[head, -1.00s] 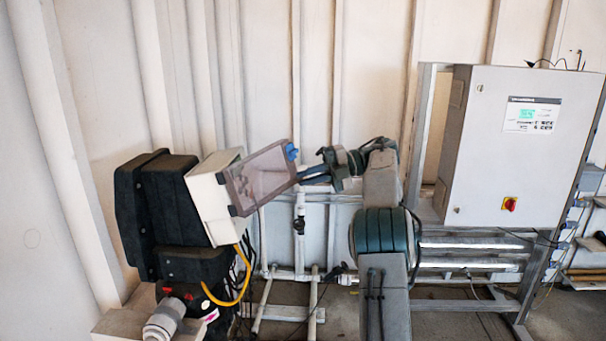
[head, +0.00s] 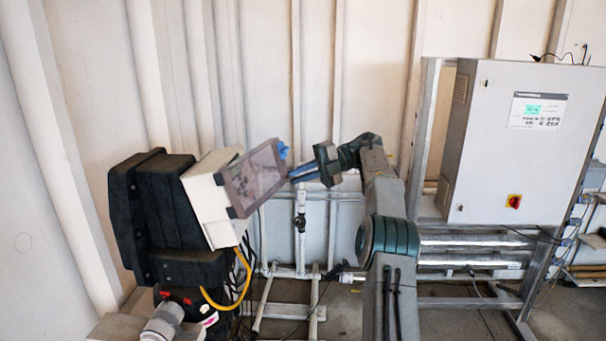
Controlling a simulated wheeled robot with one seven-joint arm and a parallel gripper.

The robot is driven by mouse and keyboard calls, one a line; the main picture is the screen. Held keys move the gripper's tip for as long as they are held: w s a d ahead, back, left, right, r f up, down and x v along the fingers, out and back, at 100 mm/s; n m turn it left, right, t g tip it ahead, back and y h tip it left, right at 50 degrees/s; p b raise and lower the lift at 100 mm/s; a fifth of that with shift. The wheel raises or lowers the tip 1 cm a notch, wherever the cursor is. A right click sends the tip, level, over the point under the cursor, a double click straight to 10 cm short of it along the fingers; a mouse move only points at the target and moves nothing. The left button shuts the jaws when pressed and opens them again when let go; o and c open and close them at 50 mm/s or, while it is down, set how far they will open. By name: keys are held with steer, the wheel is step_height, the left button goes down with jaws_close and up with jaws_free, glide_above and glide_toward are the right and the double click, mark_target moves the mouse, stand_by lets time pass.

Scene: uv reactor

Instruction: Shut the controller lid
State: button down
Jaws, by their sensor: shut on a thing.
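The controller (head: 207,205) is a white box mounted at the left on a black unit. Its see-through, grey-framed lid (head: 256,178) stands open, swung out to the right of the box.
The black unit (head: 150,215) stands behind and left of the controller, with a yellow cable (head: 232,295) hanging below. White pipes (head: 301,225) stand behind my arm. A grey cabinet (head: 520,150) on a metal frame stands at the right.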

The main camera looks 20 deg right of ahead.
steer(key=shift+f, duration=0.25)
steer(key=c, duration=1.5)
jaws_free()
steer(key=shift+a+r, duration=0.1)
steer(key=shift+a, duration=0.1)
steer(key=shift+w+a, duration=0.15)
steer(key=shift+a, duration=0.1)
